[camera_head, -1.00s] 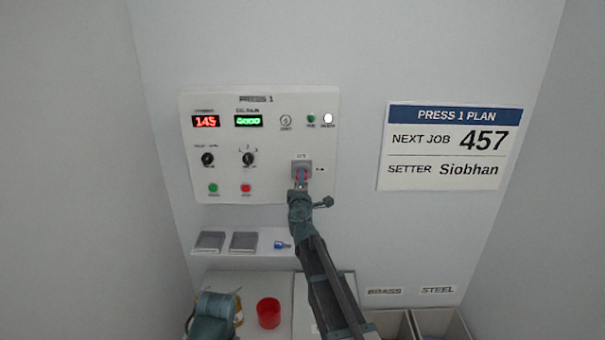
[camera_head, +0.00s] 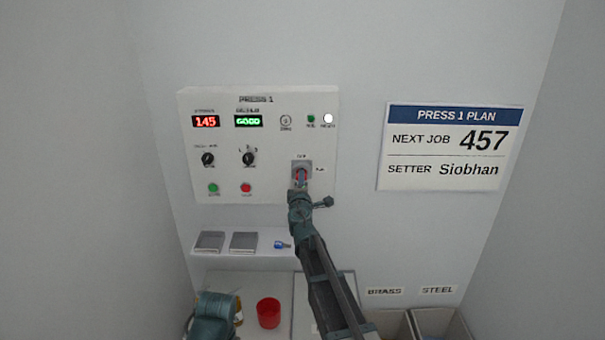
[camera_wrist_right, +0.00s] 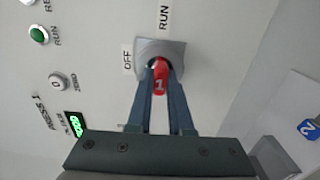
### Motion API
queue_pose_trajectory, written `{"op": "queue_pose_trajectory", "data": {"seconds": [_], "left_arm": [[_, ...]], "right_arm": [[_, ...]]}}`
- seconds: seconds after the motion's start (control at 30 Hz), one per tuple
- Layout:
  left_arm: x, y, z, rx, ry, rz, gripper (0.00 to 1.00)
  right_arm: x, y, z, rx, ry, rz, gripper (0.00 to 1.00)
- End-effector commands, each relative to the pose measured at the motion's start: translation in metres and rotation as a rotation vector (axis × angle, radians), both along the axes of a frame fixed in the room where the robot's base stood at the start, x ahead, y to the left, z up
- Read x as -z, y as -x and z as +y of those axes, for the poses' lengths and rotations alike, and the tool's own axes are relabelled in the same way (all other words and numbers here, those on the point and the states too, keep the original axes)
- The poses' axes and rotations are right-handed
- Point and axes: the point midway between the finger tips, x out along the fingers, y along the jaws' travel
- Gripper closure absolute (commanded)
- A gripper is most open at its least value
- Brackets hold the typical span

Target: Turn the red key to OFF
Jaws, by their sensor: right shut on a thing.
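The red key (camera_wrist_right: 160,76), marked 1, sits in a grey square lock plate (camera_wrist_right: 175,47) on the press panel. OFF (camera_wrist_right: 127,56) and RUN (camera_wrist_right: 164,17) labels stand beside the plate. My right gripper (camera_wrist_right: 160,85) is shut on the red key, one finger on each side, in the right wrist view. In the head view my right gripper (camera_head: 300,180) reaches up to the lock plate (camera_head: 301,166) and mostly hides the key. My left arm shows at the bottom left of the head view, but its fingertips cannot be made out.
The white panel (camera_head: 225,135) carries displays, knobs and buttons. A red cup (camera_head: 268,312) stands lower down. BRASS and STEEL bins (camera_head: 440,318) are at the lower right.

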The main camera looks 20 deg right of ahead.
Motion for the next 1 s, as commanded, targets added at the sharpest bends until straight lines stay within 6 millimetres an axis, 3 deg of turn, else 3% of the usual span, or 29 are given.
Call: {"op": "queue_pose_trajectory", "data": {"seconds": [0.57, 1.0], "left_arm": [[0.0, 0.0, 0.0, 0.0, 0.0, 0.0, 1.0], [-0.0011, 0.0, 0.0, 0.0, 0.0, 0.0, 1.0]], "right_arm": [[0.0001, 0.0001, 0.0001, -0.001, 0.02, 0.006, 1.0], [-0.0003, 0.0005, -0.0014, 0.001, 0.515, 0.148, 1.0]]}}
